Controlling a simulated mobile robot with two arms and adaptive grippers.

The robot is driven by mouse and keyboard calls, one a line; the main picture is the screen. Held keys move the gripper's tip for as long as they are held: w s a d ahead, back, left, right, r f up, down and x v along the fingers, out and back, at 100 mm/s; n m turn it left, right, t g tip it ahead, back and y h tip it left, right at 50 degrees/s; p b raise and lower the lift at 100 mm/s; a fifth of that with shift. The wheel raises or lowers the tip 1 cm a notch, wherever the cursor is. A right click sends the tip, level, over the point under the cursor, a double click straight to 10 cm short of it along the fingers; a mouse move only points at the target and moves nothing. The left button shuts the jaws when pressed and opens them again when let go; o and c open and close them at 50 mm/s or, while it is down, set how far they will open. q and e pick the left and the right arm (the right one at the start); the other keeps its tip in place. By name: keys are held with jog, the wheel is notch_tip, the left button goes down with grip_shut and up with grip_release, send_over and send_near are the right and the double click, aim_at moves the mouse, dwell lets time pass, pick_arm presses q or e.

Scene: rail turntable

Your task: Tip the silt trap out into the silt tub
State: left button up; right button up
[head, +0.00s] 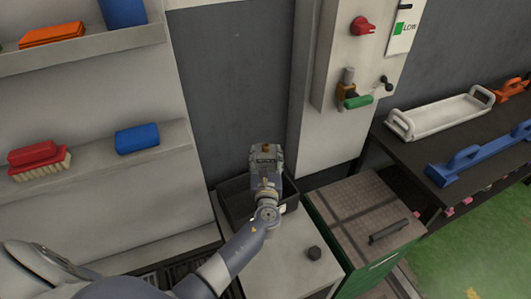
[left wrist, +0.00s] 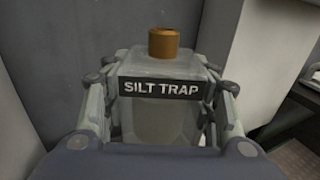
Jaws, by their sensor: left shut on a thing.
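The silt trap (left wrist: 165,115) is a pale, translucent box with a brown cap and a dark "SILT TRAP" label. It stands upright in the left wrist view, with greyish contents in its lower part. My left gripper (head: 266,160) is shut on it, one finger on each side. In the head view the trap (head: 265,148) is mostly covered by the gripper. A dark open tub (head: 232,207), seemingly the silt tub, lies beneath and around the gripper in that view. The gap between trap and tub is hard to judge. My right gripper is not in view.
A green cabinet (head: 365,215) stands to the right. A wall panel (head: 355,60) with a red switch rises behind. Shelves with brushes (head: 38,160) are on the left.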

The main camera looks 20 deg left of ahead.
pick_arm(q)
jog(key=shift+n, duration=0.5)
jog(key=f+b, duration=0.4)
jog(key=f, duration=0.1)
jog(key=shift+w+d+f+b, duration=0.1)
jog(key=shift+d+f+b, duration=0.15)
jog(key=shift+d+b, duration=0.1)
jog(key=shift+r+p, duration=0.35)
jog(key=shift+p, duration=0.05)
jog(key=shift+d+r+n+g+h+p, duration=0.2)
jog(key=shift+d+n+g+h+p, duration=0.15)
jog(key=shift+n, duration=0.35)
jog(key=shift+d+f, duration=0.1)
jog(key=shift+d, duration=0.1)
jog(key=shift+w+d+n, duration=0.1)
jog(key=shift+d+n, duration=0.25)
jog(key=shift+n, duration=0.45)
